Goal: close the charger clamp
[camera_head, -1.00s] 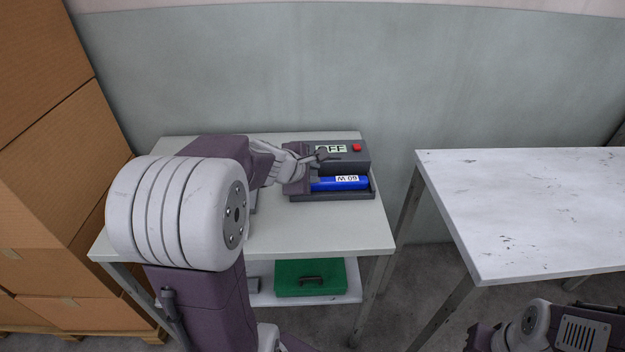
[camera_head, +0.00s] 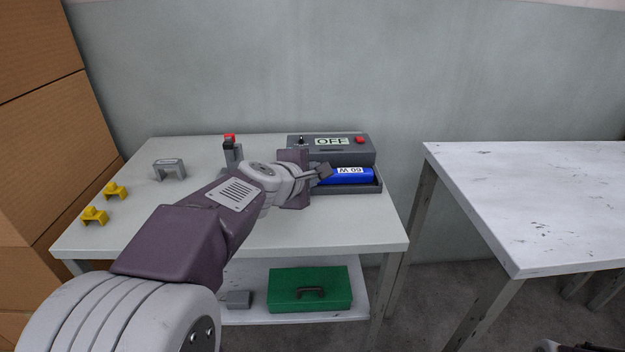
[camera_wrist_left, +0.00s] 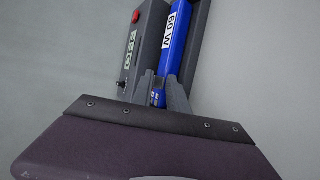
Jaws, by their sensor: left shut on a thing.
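The charger is a dark grey box (camera_head: 353,151) at the back right of the left table, with an OFF display, a red button and a small switch. A blue cylinder (camera_head: 350,175) labelled 60 W lies in its front tray (camera_head: 376,187). My left gripper (camera_head: 322,171) is at the cylinder's left end. In the left wrist view its fingers (camera_wrist_left: 162,88) are on either side of the blue cylinder (camera_wrist_left: 176,40), shut on it. My gripper and wrist hide the tray's left part. I cannot make out a separate clamp there.
A dark post with a red top (camera_head: 231,148) stands left of the charger. A grey bracket (camera_head: 169,169) and two yellow pieces (camera_head: 94,215) sit further left. A green case (camera_head: 310,290) is on the lower shelf. Cardboard boxes (camera_head: 40,120) stand left; a bare white table (camera_head: 540,200) stands right.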

